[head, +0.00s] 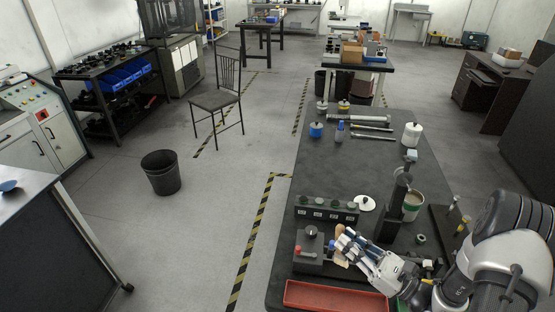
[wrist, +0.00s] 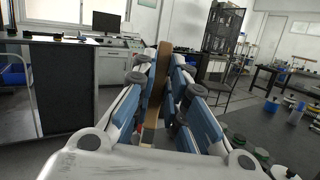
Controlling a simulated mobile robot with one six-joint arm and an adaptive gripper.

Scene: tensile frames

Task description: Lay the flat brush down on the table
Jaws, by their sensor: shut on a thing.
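My gripper (head: 346,246) is low over the near part of the dark table (head: 350,170), its fingers pointing left. It is shut on the flat brush, whose tan wooden piece (wrist: 152,110) stands upright between the blue-padded fingers in the wrist view. In the head view only a small tan part of the brush (head: 341,260) shows beside the fingers. The rest is hidden by them. I cannot tell whether the brush touches the table.
A red tray (head: 335,297) lies at the near edge. A grey block with a knob (head: 311,247) is left of my gripper. A dark rack (head: 327,209), a white disc (head: 365,203) and an upright stand (head: 396,205) are beyond it. Bare table lies farther back, before the tools.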

